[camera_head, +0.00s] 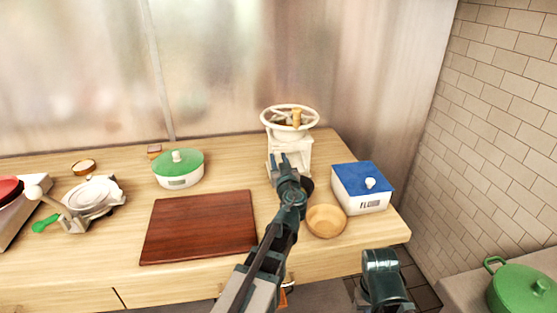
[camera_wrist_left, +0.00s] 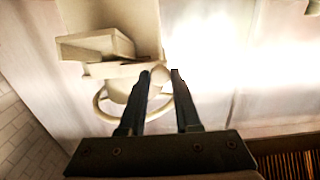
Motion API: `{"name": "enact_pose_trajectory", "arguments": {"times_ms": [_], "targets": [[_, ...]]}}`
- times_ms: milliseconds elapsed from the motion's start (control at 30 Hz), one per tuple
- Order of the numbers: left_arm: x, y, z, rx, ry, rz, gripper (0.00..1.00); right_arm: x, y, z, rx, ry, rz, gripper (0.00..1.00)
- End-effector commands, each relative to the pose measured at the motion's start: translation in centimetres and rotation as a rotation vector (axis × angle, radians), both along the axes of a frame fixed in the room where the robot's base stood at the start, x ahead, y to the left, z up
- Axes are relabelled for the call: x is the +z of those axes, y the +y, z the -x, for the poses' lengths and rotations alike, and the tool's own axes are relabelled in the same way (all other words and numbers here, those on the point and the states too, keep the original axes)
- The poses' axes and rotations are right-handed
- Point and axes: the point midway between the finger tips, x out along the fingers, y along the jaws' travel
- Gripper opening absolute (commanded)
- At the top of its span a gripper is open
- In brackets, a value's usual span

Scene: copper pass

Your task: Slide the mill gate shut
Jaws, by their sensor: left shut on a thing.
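The mill (camera_head: 291,150) is cream white and stands at the back of the counter, with a spoked handwheel (camera_head: 290,117) and a wooden knob on top. My left gripper (camera_head: 281,162) is at the mill's front and hides part of it. In the left wrist view the mill's body (camera_wrist_left: 110,15) appears inverted, with a box-like spout. A small pale round knob (camera_wrist_left: 160,74), seemingly the gate's, sits between my left fingertips (camera_wrist_left: 161,80), which are shut on it. How far the gate is open cannot be told. My right gripper is out of view.
A wooden bowl (camera_head: 326,221) and a blue-lidded flour box (camera_head: 361,188) stand right of my left arm. A dark red board (camera_head: 199,228) and a green-lidded pot (camera_head: 178,169) are to its left. A green pot (camera_head: 522,290) is at the lower right.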

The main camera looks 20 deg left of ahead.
Motion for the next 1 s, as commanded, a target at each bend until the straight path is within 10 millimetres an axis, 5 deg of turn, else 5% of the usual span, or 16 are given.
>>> {"name": "enact_pose_trajectory", "arguments": {"times_ms": [1000], "targets": [[0.0,-1.2,-0.9,-0.004,-0.001,0.001,0.0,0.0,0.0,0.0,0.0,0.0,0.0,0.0]]}}
